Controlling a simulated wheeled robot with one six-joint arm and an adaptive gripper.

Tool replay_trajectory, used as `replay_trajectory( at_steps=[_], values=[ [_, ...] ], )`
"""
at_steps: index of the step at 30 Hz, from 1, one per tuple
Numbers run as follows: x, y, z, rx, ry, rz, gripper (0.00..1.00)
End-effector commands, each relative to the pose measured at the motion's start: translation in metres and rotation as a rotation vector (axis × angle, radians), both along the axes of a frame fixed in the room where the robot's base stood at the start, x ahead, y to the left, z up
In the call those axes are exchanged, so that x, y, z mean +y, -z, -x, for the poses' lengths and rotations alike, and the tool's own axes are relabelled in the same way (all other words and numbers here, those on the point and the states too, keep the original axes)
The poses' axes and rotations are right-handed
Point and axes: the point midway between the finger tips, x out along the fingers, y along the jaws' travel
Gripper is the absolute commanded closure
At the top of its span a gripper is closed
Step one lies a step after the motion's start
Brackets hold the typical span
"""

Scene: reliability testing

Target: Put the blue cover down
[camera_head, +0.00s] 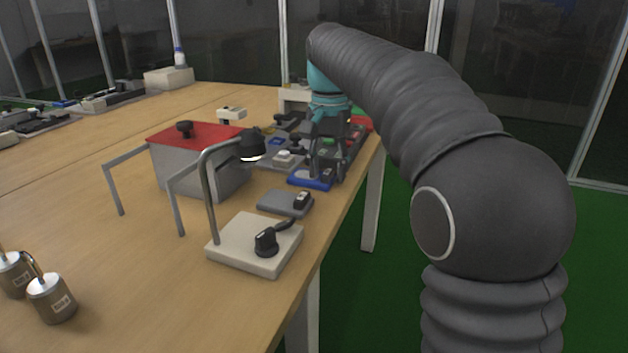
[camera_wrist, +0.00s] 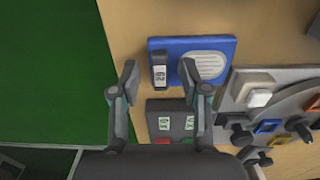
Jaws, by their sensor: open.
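The blue cover (camera_wrist: 217,49) lies flat on the wooden table in the wrist view, with a small dark labelled block and a light ribbed oval on its face. It also shows in the head view as a blue piece (camera_head: 308,180) near the table's right edge, partly hidden by my gripper. My gripper (camera_wrist: 157,74) is open, with its two fingers apart. The fingertips are over or beside the near edge of the blue cover, and nothing is held between them. I cannot tell whether a finger touches the cover.
A dark box with red and labelled buttons (camera_wrist: 170,120) lies just nearer than the blue cover. A grey panel with switches (camera_wrist: 285,95) is at its right. The table edge and green floor (camera_wrist: 50,70) lie left. A red-lidded box (camera_head: 195,165) and lamp base (camera_head: 254,244) stand nearby.

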Motion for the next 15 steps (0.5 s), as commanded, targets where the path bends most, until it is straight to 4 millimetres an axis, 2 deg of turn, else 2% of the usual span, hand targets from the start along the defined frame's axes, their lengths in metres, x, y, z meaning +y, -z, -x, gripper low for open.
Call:
replay_trajectory(
  at_steps=[1, 2, 6, 7, 15],
  values=[
    [0.0000, -0.0004, 0.0000, 0.000, 0.000, 0.000, 0.54],
    [0.0000, -0.0004, 0.0000, 0.000, 0.000, 0.000, 0.59],
    [0.0000, -0.0004, 0.0000, 0.000, 0.000, 0.000, 0.94],
    [0.0000, -0.0004, 0.0000, 0.000, 0.000, 0.000, 1.00],
    [0.0001, -0.0003, 0.0000, 0.000, 0.000, 0.000, 1.00]
  ],
)
